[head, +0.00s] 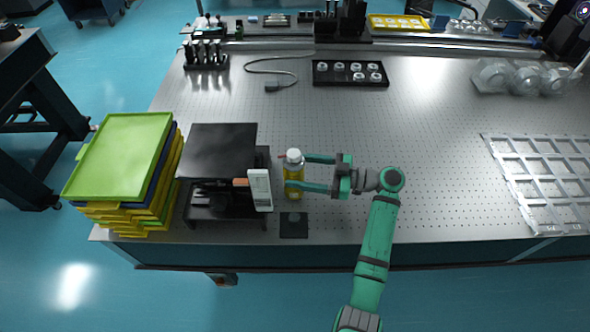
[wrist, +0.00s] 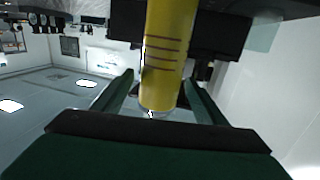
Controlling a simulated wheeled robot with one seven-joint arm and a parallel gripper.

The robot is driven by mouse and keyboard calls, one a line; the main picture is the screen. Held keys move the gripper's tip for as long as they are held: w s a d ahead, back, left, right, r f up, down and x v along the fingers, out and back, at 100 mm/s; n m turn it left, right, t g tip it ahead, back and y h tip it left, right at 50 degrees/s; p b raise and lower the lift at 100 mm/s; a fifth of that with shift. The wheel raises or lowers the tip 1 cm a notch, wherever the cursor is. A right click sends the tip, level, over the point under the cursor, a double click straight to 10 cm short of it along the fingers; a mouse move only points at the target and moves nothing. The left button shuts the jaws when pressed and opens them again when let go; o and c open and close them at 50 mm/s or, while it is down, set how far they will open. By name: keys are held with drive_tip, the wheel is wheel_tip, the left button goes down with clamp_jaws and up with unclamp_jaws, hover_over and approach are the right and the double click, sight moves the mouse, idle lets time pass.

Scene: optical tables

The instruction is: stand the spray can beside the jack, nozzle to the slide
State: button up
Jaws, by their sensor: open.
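The spray can (head: 294,187) is a yellow cylinder with a white top, upright on the perforated table just right of the black jack (head: 222,148). My gripper (head: 300,172) reaches in from the right, open, with one finger on the far side of the can and one on the near side. In the wrist view the yellow can (wrist: 165,55), with dark stripes and a pale end, stands between the two fingers (wrist: 160,92). I cannot tell whether either finger touches it. The nozzle's direction is too small to tell. I cannot make out a slide with certainty.
A white panel device (head: 260,190) stands at the jack's right front. A dark square pad (head: 293,224) lies in front of the can. Stacked trays (head: 120,155) stand left of the jack. A metal grid frame (head: 540,175) lies right. The table's middle is clear.

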drive_tip(key=v, duration=1)
drive_tip(key=shift+d, duration=0.2)
